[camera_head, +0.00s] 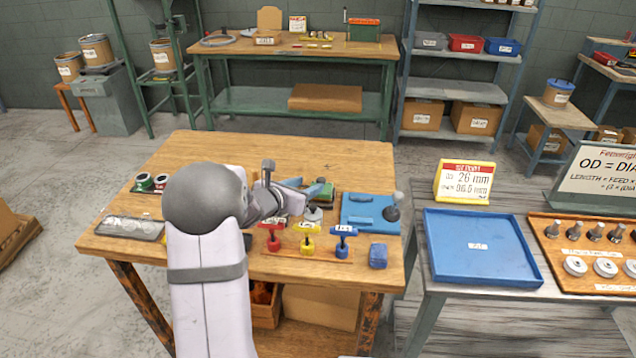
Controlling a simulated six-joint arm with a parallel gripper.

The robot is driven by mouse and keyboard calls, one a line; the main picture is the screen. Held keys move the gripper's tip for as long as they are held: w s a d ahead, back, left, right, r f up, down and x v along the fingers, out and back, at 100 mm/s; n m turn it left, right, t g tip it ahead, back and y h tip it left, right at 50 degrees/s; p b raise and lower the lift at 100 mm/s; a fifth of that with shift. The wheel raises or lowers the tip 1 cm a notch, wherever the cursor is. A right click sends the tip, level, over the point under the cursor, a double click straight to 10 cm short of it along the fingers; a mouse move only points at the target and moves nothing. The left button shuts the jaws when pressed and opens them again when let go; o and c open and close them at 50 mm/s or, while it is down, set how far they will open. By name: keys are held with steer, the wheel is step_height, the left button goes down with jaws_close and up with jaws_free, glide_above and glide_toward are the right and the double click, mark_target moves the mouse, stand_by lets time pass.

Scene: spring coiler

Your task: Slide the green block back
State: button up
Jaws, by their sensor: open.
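The green block (325,197) sits on the wooden workbench (200,150), right of my gripper and left of a blue plate. My gripper (305,188) is open and points right, with its fingers close to the green block. I cannot tell whether they touch it. My arm and gripper hide the block's left side and part of the bench around it.
A blue plate (368,213) with a grey ball-topped lever (394,206) is to the right. Red, yellow and blue T-handled pieces stand in front, beside a blue block (378,256). Two round green-faced parts (152,182) are left. The bench's back is clear.

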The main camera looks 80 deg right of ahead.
mark_target(321, 179)
steer(key=shift+d, duration=0.1)
steer(key=shift+p+x, duration=1.15)
steer(key=shift+x, duration=2.4)
steer(key=shift+f, duration=0.1)
jaws_close()
steer(key=w, duration=1.3)
steer(key=shift+w+b, duration=0.15)
steer(key=shift+b, duration=0.15)
